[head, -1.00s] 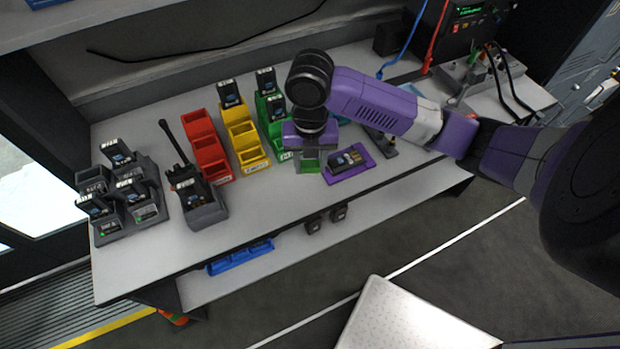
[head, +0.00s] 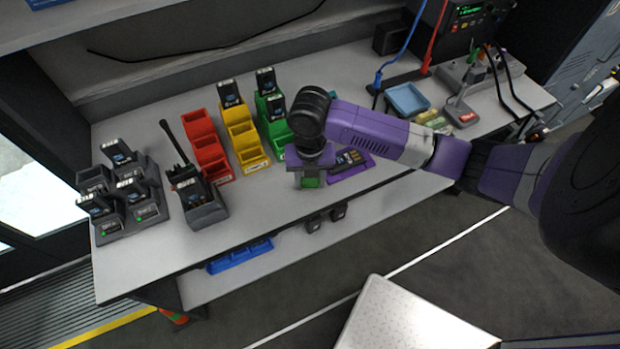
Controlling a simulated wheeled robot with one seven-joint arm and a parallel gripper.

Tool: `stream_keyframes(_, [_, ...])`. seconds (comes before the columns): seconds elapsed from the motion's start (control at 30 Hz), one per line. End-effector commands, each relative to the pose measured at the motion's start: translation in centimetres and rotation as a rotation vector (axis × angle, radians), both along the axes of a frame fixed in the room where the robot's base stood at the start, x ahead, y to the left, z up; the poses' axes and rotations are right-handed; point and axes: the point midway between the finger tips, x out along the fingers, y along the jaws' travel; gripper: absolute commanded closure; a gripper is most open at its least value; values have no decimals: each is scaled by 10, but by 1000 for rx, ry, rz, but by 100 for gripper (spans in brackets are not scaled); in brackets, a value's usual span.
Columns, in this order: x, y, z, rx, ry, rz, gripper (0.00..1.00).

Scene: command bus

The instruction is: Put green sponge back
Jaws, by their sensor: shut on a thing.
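My gripper (head: 310,179) is shut on the green sponge (head: 312,182), which shows as a small green patch between the fingers. It is near the front edge of the workbench, in front of the green bins and just left of the purple mat (head: 364,169). Most of the sponge is hidden by the fingers. I cannot tell whether it touches the bench top. An empty-looking blue tray (head: 408,100) lies at the back right, with small yellowish-green blocks (head: 430,117) in front of it.
Red bins (head: 207,147), yellow bins (head: 243,138) and green bins (head: 272,125) stand left of my gripper, some holding batteries. A radio in a charger (head: 205,212) and a battery charger rack (head: 128,205) are further left. A dark device lies on the purple mat. Bare bench lies between charger and gripper.

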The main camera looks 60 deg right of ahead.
Motion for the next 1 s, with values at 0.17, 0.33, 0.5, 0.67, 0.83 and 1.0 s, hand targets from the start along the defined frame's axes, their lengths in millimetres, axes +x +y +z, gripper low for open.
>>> stream_keyframes(0.17, [0,0,-2,0,0,0,50])
stream_keyframes(0.33, [0,0,-2,0,0,0,50])
stream_keyframes(0.5, [0,0,3,0,0,0,50])
stream_keyframes(0.67, [1,-1,24,-3,-3,3,50])
stream_keyframes(0.83, [1,0,60,-4,-4,5,50])
stream_keyframes(1.0, [1,0,92,-3,-3,5,50])
